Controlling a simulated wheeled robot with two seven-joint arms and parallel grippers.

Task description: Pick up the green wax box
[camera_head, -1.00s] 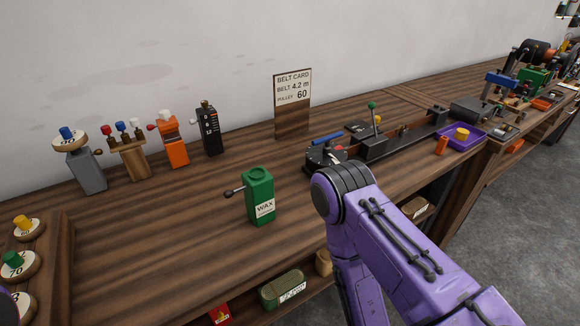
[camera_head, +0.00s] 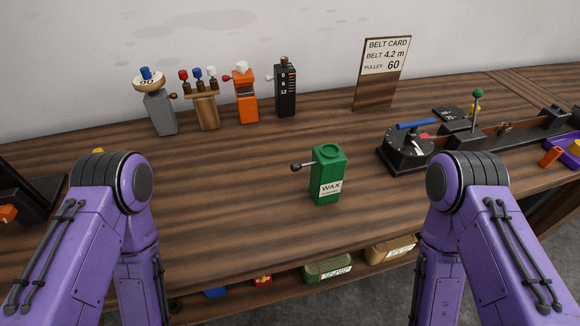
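The green wax box (camera_head: 327,172) stands upright on the wooden bench (camera_head: 230,225), near the middle of the head view. It has a white WAX label on its front and a thin crank with a dark knob sticking out to the left. Nothing touches it. My two purple arms come in from the lower left and lower right, bent downward on either side of the box and apart from it. Neither gripper shows; both are below the picture or hidden behind the arm links.
Behind stand a grey block (camera_head: 160,112), a wooden rack (camera_head: 206,110), an orange device (camera_head: 246,98), a black box (camera_head: 285,90) and the belt card (camera_head: 382,75). A black dial fixture (camera_head: 408,150) stands to the right. The bench around the wax box is clear.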

